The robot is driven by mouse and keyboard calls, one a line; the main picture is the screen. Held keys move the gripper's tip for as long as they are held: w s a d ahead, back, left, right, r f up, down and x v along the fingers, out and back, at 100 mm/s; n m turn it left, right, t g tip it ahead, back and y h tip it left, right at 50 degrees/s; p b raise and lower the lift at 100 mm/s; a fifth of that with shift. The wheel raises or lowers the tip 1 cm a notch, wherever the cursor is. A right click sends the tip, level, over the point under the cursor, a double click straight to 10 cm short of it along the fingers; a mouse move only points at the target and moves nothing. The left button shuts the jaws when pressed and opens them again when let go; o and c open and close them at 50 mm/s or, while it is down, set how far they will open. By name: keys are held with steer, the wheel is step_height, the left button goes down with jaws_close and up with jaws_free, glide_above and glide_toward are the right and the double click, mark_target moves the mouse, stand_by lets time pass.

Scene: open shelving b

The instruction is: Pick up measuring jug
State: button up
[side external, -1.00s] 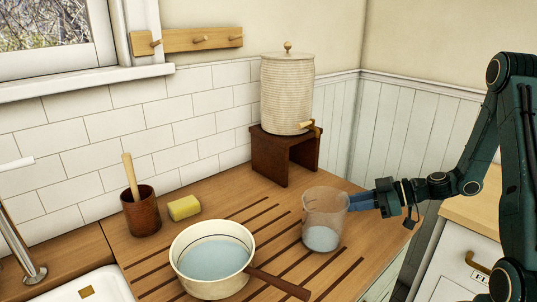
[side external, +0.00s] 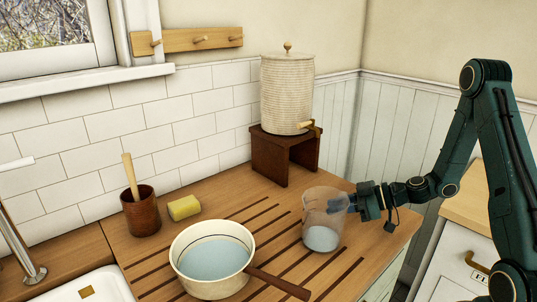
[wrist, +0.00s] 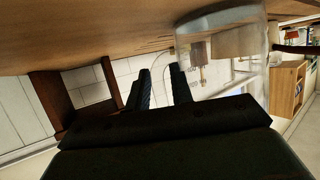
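The measuring jug (side external: 325,218) is a clear upright beaker with pale blue liquid in its lower part, standing on the wooden draining board (side external: 285,219). My gripper (side external: 343,201) reaches in from the right at the jug's upper half, and its fingers overlap the jug's right side in the side view. In the wrist view the two dark fingers (wrist: 160,85) are apart with a gap between them. The jug (wrist: 225,20) appears upside down there, mostly to the right of the fingers. I cannot tell whether the fingers touch it or straddle its wall.
A cream saucepan (side external: 212,236) of liquid stands left of the jug, its brown handle (side external: 278,285) pointing towards the front. A dark wooden stand (side external: 284,158) carries a ribbed crock (side external: 287,92) behind. A yellow sponge (side external: 184,208) and brown pot (side external: 140,214) sit further left.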

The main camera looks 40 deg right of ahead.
steer(key=shift+c, duration=0.2)
jaws_close()
steer(key=shift+r, duration=0.2)
step_height(320, 180, up, 20)
steer(key=shift+f, duration=0.15)
stand_by(0.8)
stand_by(0.4)
